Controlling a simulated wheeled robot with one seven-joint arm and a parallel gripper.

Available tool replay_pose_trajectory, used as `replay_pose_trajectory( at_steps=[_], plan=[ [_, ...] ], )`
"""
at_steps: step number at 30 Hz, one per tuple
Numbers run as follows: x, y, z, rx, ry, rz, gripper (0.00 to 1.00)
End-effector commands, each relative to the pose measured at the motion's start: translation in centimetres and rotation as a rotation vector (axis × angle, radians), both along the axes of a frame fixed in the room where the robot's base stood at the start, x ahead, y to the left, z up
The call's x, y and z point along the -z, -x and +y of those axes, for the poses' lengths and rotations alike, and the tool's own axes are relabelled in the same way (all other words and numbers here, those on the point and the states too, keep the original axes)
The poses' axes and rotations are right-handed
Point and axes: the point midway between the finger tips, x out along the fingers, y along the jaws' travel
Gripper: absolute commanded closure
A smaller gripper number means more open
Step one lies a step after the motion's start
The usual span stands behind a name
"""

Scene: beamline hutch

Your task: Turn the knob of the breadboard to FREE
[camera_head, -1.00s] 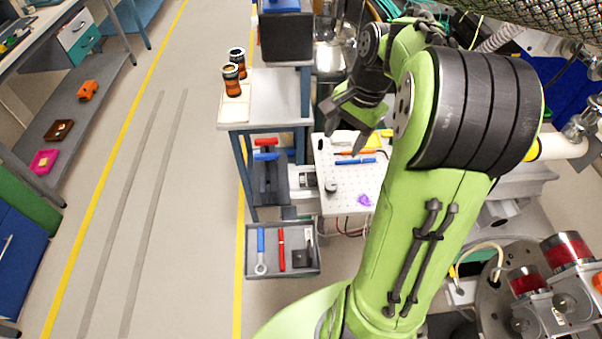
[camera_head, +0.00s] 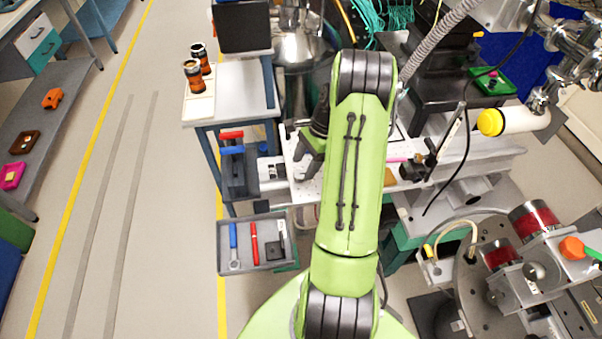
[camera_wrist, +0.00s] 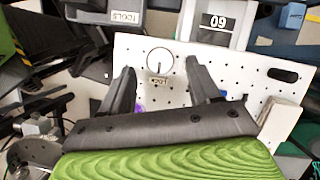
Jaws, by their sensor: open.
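The white perforated breadboard (camera_wrist: 236,72) fills the middle of the wrist view. In the head view the breadboard (camera_head: 308,191) is largely covered by my arm. Its round pale knob (camera_wrist: 160,61) has a dark pointer line and a small label below it, too small to read surely. My gripper (camera_wrist: 161,67) is open and empty, with one dark finger on each side of the knob in the picture; I cannot tell the height between them. In the head view my gripper (camera_head: 307,166) is over the breadboard's left part, and the knob is not clearly visible there.
A grey tool tray (camera_head: 258,259) lies left in front. A side table (camera_head: 232,97) holds two orange-black cylinders. A post-mounted part (camera_head: 412,170) stands right of my arm. The aisle floor at left is clear.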

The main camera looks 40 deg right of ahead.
Motion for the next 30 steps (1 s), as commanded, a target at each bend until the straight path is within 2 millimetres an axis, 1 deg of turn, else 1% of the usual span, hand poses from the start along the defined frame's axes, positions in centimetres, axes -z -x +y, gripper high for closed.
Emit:
replay_pose_trajectory(
  at_steps=[1, 3, 6, 14, 17, 25, 30],
  plan=[
    [1.1, -0.1, 0.5, -0.002, -0.002, 0.002, 0.38],
    [2.0, -0.2, 0.8, -0.001, -0.001, 0.0, 0.38],
    [2.7, -0.3, 1.1, -0.002, 0.0, 0.0, 0.38],
    [2.9, -0.4, 1.2, -0.001, 0.001, -0.001, 0.38],
    [2.8, -0.4, 1.2, -0.001, 0.001, -0.001, 0.52],
    [2.8, -0.4, 1.2, -0.001, 0.001, -0.001, 0.93],
    [2.8, -0.4, 1.2, -0.009, 0.001, -0.001, 0.94]
  ],
)
